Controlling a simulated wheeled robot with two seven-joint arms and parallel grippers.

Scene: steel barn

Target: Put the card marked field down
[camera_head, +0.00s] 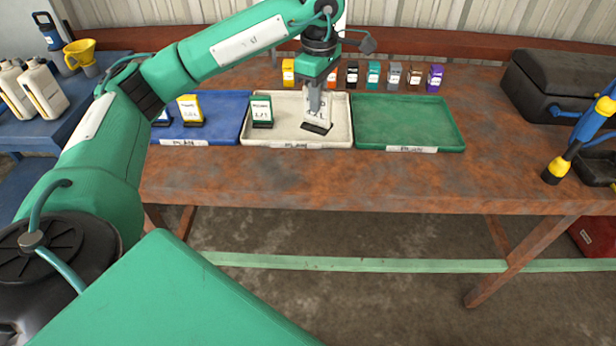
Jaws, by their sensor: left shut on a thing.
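My left gripper (315,101) reaches down over the white tray (284,137) and is shut on a pale card (318,122) with a dark base. The held card is slightly tilted, at the right part of that tray; its marking is too small to read and partly covered. I cannot tell whether its base touches the tray. A dark green and white card (262,111) stands at the left in the same tray. My right gripper is not in view.
A blue tray (222,129) with a yellow card (190,110) is at left; an empty green tray (408,124) is at right. Several colored cards (394,74) line the table's back. A black case (560,85) and a blue and yellow tool (581,137) are far right.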

